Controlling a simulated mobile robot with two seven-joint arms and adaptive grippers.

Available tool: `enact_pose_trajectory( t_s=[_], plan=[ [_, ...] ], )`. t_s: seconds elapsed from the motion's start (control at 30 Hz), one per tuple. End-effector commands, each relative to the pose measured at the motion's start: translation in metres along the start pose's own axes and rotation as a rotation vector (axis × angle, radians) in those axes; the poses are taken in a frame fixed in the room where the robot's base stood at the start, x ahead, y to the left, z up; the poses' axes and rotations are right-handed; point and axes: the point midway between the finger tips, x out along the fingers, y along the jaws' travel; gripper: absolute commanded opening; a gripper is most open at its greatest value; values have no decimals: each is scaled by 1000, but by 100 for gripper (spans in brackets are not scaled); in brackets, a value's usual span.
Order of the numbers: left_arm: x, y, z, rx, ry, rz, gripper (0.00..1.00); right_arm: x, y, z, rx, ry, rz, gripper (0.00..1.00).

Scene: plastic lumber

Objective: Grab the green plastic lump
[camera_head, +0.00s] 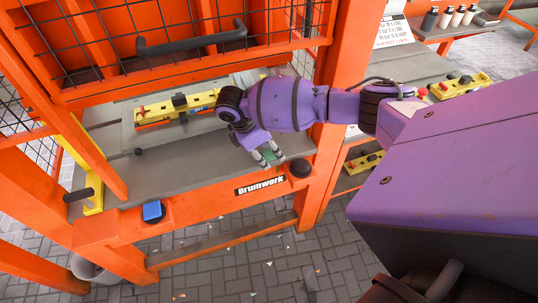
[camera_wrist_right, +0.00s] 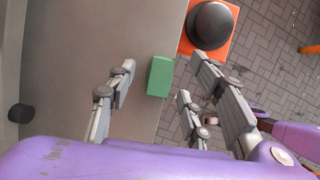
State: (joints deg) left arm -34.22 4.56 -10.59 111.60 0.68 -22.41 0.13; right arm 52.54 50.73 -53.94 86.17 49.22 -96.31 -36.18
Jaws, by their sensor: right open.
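The green plastic lump (camera_wrist_right: 160,76) is a small green block at the edge of the grey worktop (camera_wrist_right: 85,50) in the right wrist view. My right gripper (camera_wrist_right: 163,78) is open, with its grey fingers on either side of the lump in that picture. I cannot tell whether the fingers touch it. In the head view my right gripper (camera_head: 268,156) points down over the front edge of the worktop (camera_head: 185,170), and the lump is mostly hidden there by the fingers. My left gripper is not in view.
A black round knob (camera_head: 300,168) on the orange frame stands close to the right of my gripper, also in the wrist view (camera_wrist_right: 209,24). A yellow fixture (camera_head: 175,108) lies behind on the worktop. A blue button (camera_head: 153,212) sits on the front beam. Orange posts (camera_head: 345,60) rise nearby.

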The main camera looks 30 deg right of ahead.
Motion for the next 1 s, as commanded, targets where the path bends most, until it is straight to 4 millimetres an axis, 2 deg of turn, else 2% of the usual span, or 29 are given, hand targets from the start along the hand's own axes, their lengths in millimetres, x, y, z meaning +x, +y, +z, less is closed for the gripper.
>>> enact_pose_trajectory(
  t_s=[0.1,0.47,0.77,0.87,1.0],
  plan=[
    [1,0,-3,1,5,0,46,0,0,0,0,0,0,47],
    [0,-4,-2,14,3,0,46,-1,0,0,0,0,0,0],
    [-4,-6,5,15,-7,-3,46,-3,0,1,1,0,1,0],
    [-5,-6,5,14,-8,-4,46,-9,1,4,1,0,1,0],
    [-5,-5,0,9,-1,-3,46,-27,2,11,2,1,4,0]
  ],
)
